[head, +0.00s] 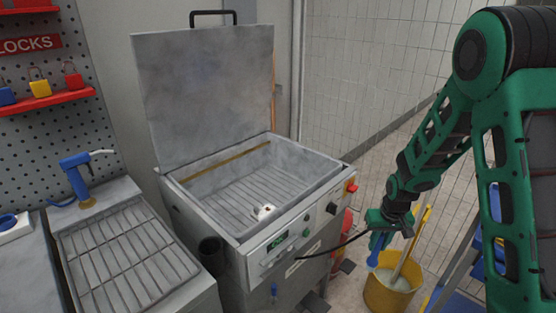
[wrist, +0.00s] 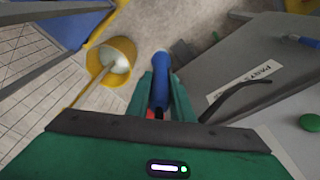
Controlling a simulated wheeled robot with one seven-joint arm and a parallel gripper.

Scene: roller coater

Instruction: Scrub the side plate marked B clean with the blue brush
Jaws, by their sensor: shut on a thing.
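My gripper (wrist: 159,85) is shut on a blue, handle-like thing (wrist: 159,68), which looks like the blue brush; no bristles can be made out. In the head view my gripper (head: 381,238) is to the right of the machine's front and above the yellow bucket's left side, with the blue thing (head: 375,252) pointing down. A red patch shows between the fingers in the wrist view. No side plate marked B can be made out; no letter B is legible.
The grey machine (head: 175,195) has its lid (head: 205,90) raised and a small white thing (head: 265,211) in its basin. A yellow bucket (head: 378,298) holds pale liquid and a stick. A dark strand (head: 335,247) curves from my gripper to the machine's front. A racked sink (head: 125,262) stands left.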

